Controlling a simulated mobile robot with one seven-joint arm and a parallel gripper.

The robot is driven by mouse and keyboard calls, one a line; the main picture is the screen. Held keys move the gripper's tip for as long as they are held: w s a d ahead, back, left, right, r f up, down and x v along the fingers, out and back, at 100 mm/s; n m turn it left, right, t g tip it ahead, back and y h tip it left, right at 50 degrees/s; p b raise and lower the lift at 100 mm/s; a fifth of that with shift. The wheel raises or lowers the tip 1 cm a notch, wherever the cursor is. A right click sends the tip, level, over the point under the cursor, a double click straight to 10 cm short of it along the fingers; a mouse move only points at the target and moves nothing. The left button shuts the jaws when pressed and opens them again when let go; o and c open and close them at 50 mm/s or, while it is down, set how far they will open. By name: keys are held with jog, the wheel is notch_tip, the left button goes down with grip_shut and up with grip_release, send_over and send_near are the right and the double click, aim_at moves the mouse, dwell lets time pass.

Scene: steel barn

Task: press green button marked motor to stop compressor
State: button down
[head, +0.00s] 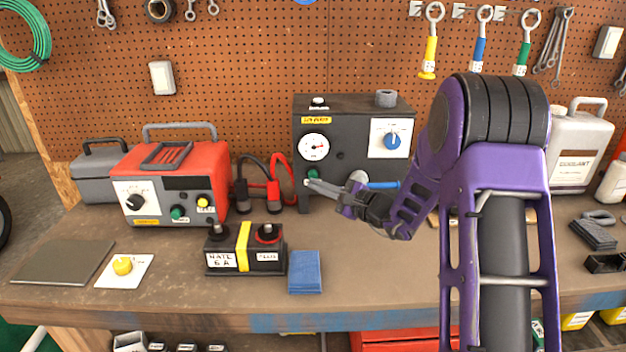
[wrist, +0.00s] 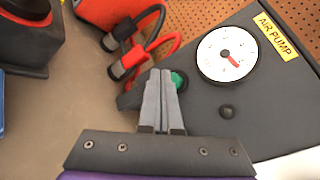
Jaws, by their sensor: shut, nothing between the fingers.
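The dark grey compressor box (head: 345,107) stands at the back of the bench, with a yellow label that reads AIR PUMP in the wrist view (wrist: 276,36). Its green button (head: 312,174) is low on the left of the front face, below the round gauge (head: 314,147). In the wrist view the green button (wrist: 179,80) shows just right of my fingertips, partly hidden behind them. My gripper (head: 308,184) is shut and empty, its tips at the button's lower edge. I cannot tell whether they touch it. No motor marking is legible.
A red charger (head: 172,160) with its own green button (head: 178,212) stands to the left. Red and black cable clamps (wrist: 128,66) hang close beside my fingers. A battery (head: 245,255) and a blue cloth (head: 305,272) lie in front.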

jog(key=shift+s, duration=0.3)
jog(key=s+b, duration=0.2)
jog(key=s, duration=0.4)
jog(key=shift+b, duration=0.3)
dwell(0.3)
